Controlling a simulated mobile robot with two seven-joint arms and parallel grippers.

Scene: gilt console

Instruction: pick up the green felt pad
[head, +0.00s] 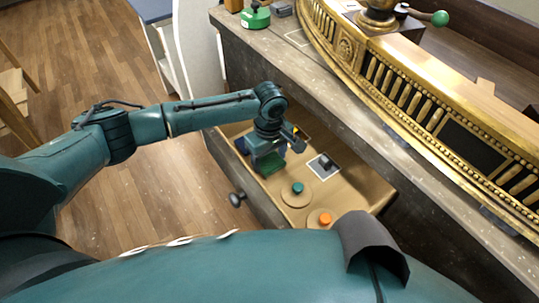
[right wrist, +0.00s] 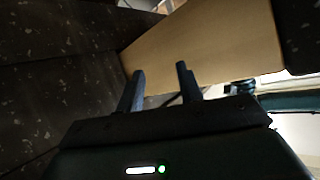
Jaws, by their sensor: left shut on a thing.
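The green felt pad (head: 269,165) is a small dark green piece at the left part of the open drawer (head: 345,196) in the head view. My left gripper (head: 268,152) points down into the drawer and is shut on the pad, with its fingers partly hidden by the wrist. Whether the pad is clear of the drawer bottom I cannot tell. My right gripper (right wrist: 161,76) shows in the right wrist view with its two dark fingers apart and nothing between them.
In the drawer are a teal-knobbed disc (head: 297,188), an orange-topped disc (head: 325,219) and a dark piece on a white-edged square (head: 323,164). A dark knob (head: 237,199) sticks out from the drawer front. A gilt railing (head: 400,85) runs along the console top.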

